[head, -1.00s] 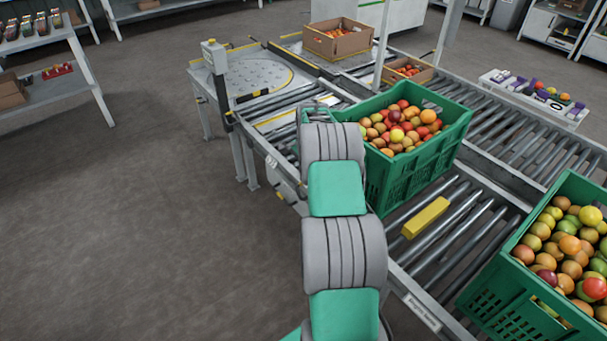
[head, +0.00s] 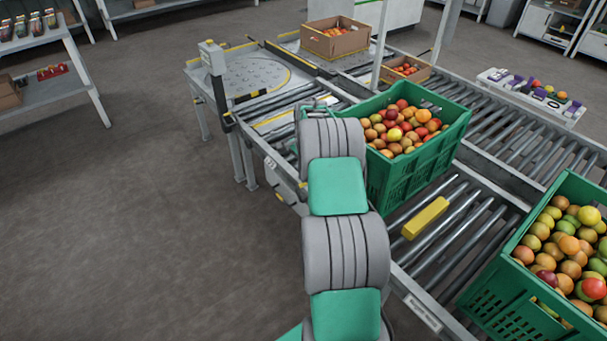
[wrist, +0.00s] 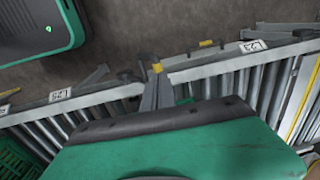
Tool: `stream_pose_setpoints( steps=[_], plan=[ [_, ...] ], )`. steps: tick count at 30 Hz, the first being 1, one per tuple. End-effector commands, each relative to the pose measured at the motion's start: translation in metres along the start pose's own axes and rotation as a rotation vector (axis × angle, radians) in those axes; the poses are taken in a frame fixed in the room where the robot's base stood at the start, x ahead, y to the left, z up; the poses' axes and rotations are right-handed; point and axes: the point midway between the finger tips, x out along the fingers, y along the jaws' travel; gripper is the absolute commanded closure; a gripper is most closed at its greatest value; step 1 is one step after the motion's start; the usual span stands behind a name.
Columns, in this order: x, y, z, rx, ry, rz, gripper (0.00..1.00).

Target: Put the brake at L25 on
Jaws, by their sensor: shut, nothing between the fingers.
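In the wrist view my gripper (wrist: 156,84) is shut and empty. Its grey fingers point at the conveyor's side rail (wrist: 215,67). A yellow-marked part (wrist: 157,68) with dark ends shows right at the fingertips; I cannot tell whether they touch. A dark lever with a yellow band (wrist: 206,43) lies along the rail to the right, near a white label (wrist: 255,46). Another label (wrist: 60,95) is on the rail at the left. Both labels are upside down and too small to read surely. In the head view my arm hides the gripper and levers.
A round transfer table (head: 250,75) is beyond. The floor at left is clear.

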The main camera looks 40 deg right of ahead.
Motion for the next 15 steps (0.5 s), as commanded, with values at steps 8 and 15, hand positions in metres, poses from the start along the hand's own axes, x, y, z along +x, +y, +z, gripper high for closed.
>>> stream_pose_setpoints(
  steps=[8, 15],
  plan=[
    [-0.064, -0.019, -0.002, 0.0, 0.004, -0.006, 1.0],
    [-0.102, -0.037, -0.003, 0.003, 0.004, -0.004, 1.0]
  ],
)
